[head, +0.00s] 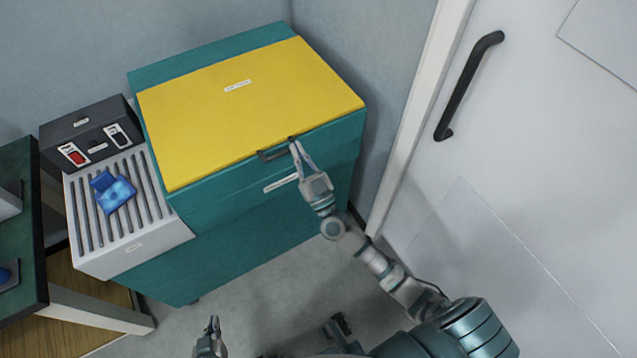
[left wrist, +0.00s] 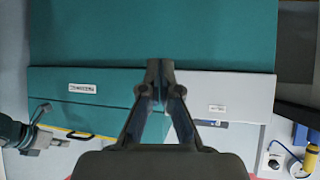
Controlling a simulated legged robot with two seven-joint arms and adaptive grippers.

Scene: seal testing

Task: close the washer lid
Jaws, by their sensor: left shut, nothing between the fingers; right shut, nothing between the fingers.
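The washer is a teal cabinet (head: 260,225) with a yellow lid (head: 250,105) on top. The lid lies flat over the top and looks closed, with a dark handle (head: 277,153) at its front edge. My right gripper (head: 296,149) is shut and empty at the right end of that handle; whether it touches is unclear. My left gripper (head: 213,322) is low at the bottom edge, away from the washer, shut and empty. In the left wrist view its fingers (left wrist: 159,72) are together before the teal front (left wrist: 160,35); the handle (left wrist: 78,136) shows at lower left.
A slatted white tray (head: 95,255) with a blue piece (head: 113,192) adjoins the washer's left, with a dark switch box (head: 92,135) behind. A dark table (head: 25,240) stands further left. A white door (head: 530,130) is at right. Floor in front is clear.

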